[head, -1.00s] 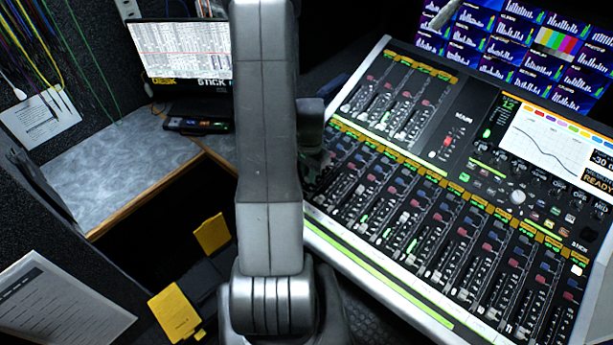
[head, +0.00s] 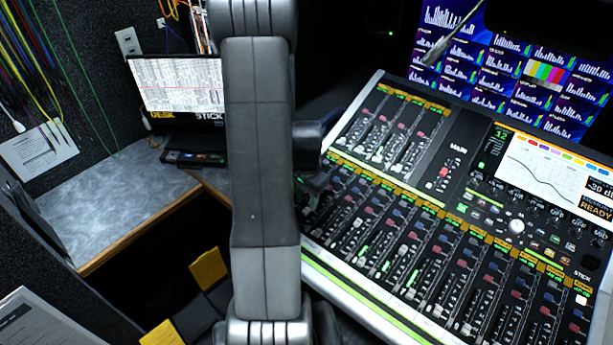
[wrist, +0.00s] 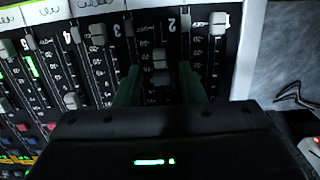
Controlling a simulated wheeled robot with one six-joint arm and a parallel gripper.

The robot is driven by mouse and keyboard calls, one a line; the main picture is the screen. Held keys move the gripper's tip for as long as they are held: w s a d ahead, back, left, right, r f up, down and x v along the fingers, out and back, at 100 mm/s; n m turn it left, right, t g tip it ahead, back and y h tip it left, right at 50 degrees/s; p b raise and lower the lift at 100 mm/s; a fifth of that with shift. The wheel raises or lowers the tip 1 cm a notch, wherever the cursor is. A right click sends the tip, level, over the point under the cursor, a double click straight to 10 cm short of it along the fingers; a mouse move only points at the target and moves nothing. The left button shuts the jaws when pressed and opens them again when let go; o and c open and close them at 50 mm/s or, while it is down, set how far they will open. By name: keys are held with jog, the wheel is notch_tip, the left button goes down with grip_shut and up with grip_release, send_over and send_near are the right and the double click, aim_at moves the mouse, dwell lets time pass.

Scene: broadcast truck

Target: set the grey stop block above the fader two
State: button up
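The fader two strip (wrist: 160,100) lies under my gripper in the wrist view, its number 2 upside down. A light grey cap-like piece (wrist: 160,58) sits on it between my fingertips; I cannot tell whether it is the fader cap or the grey stop block. My gripper (wrist: 158,67) has two green fingers standing apart, one on each side of the strip, with visible gaps beside that piece. I cannot make out a separate stop block with certainty. In the head view my arm hides the gripper and this strip cannot be singled out.
The mixing console (head: 430,215) has several other fader caps, such as a raised one (wrist: 217,22) beside the right finger. Monitors (head: 510,70) stand behind it. A grey desk (head: 110,205) with a laptop (head: 180,85) is at left, with yellow pieces (head: 209,270) below.

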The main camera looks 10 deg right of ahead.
aim_at(307, 209)
notch_tip(307, 209, up, 11)
jog(key=shift+b, duration=0.35)
jog(key=shift+f, duration=0.15)
notch_tip(307, 209, down, 14)
jog(key=shift+r+p, duration=0.1)
jog(key=shift+p, duration=0.5)
dwell(0.4)
jog(key=shift+r, duration=0.15)
